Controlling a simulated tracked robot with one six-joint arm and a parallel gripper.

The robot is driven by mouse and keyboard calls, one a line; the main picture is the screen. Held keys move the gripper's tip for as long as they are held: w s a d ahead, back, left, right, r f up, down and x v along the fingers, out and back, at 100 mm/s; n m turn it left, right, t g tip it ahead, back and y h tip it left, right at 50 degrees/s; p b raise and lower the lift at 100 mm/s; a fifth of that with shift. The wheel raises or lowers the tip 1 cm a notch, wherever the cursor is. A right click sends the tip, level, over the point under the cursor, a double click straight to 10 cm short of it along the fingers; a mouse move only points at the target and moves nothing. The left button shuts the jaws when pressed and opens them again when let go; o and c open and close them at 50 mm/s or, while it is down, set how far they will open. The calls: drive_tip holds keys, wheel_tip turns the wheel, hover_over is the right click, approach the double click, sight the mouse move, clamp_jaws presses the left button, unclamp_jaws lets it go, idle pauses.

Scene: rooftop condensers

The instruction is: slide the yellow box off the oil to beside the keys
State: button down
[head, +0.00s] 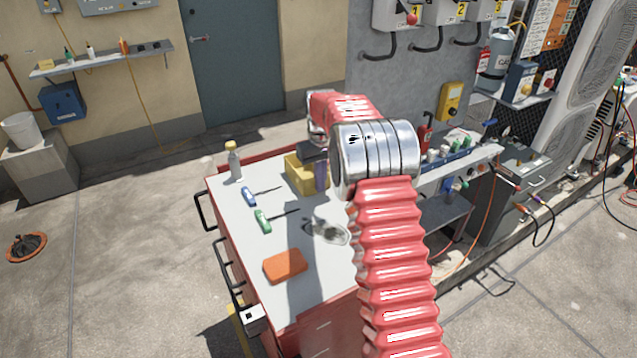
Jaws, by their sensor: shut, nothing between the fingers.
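The yellow box (296,176) stands toward the far side of the grey top of the red cart. A dark glossy patch that looks like oil (318,232) lies nearer to me, and the yellow box appears apart from it. My arm reaches over the cart from the right. My gripper (312,152), the dark part at its end, is shut and empty, over or just behind the box's upper edge. I cannot tell whether they touch. The fingertips are not clear. I cannot make out any keys; my arm hides the right part of the top.
A clear bottle (234,160), a blue-handled screwdriver (249,196), a green-handled one (263,221) and an orange block (285,266) occupy the left and front of the cart top (232,228).

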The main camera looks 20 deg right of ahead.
drive_tip(key=shift+s+d, duration=0.2)
drive_tip(key=shift+s, duration=1.6)
wheel_tip(320, 180, up, 10)
drive_tip(key=s+a+f+m, duration=0.1)
drive_tip(key=s+f, duration=0.3)
drive_tip(key=s+a+r+t, duration=0.2)
drive_tip(key=s+a+r, duration=0.1)
drive_tip(key=s, duration=0.8)
drive_tip(key=s+a+r+t, duration=0.1)
drive_tip(key=s+a+r, duration=0.3)
drive_tip(key=s, duration=0.8)
drive_tip(key=s+a+r+t, duration=0.2)
drive_tip(key=s+a+r, duration=0.1)
drive_tip(key=s, duration=0.8)
drive_tip(key=shift+s+a+r+t, duration=0.25)
drive_tip(key=shift+s+a+t, duration=0.05)
drive_tip(key=shift+a, duration=0.15)
